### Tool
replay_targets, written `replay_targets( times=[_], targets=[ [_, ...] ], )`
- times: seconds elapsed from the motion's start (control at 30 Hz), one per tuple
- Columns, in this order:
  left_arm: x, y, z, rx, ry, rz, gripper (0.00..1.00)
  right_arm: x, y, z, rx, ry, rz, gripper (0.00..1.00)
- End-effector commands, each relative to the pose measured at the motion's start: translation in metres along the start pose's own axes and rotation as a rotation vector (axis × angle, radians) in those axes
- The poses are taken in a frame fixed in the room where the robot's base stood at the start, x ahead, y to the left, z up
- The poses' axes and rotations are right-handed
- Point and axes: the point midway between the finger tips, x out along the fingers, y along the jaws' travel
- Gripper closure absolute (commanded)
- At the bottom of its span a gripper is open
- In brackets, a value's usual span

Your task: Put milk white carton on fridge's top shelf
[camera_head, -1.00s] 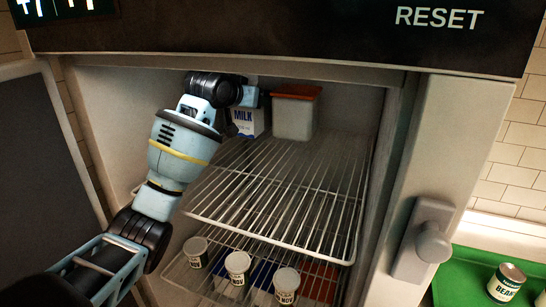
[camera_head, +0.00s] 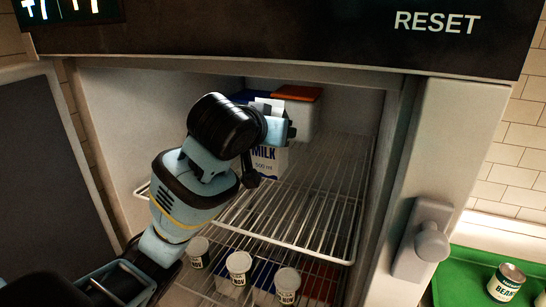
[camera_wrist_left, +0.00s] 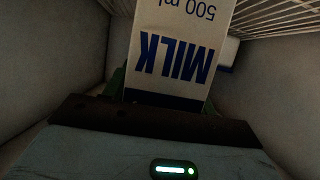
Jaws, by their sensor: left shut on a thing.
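The white milk carton (camera_head: 266,158), with blue lettering, is inside the open fridge over the top wire shelf (camera_head: 300,205). My left gripper (camera_head: 279,130) reaches in from the left and is shut on the carton's upper part. I cannot tell whether the carton's base touches the wires. In the left wrist view the carton (camera_wrist_left: 172,50) sits between the fingers (camera_wrist_left: 165,103), its lettering upside down. The arm and gripper hide the carton's left side. My right gripper is not in view.
A white container with an orange-red lid (camera_head: 297,93) stands at the back of the top shelf, with a blue-topped item (camera_head: 243,97) beside it. Small labelled tubs (camera_head: 239,263) stand on the lower shelf. The top shelf's front and right are clear. A fridge latch (camera_head: 432,242) sticks out at right.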

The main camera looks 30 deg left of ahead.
Motion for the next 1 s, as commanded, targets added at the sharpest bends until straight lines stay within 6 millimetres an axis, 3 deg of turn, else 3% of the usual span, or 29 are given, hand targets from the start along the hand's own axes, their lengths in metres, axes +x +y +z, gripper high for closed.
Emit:
replay_targets(
  times=[0.1, 0.4, 0.7, 1.0],
  targets=[
    [0.006, -0.001, 0.014, 0.0, -0.002, -0.002, 0.9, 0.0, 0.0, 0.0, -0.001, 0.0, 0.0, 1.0],
    [0.01, -0.001, 0.021, 0.0, 0.001, -0.002, 0.9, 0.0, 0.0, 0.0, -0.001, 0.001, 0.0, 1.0],
    [0.021, 0.0, 0.054, 0.001, 0.0, -0.002, 0.9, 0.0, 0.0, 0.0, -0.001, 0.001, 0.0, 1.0],
    [0.021, 0.001, 0.056, 0.0, 0.002, -0.001, 0.9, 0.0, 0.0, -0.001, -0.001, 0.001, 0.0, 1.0]
  ],
)
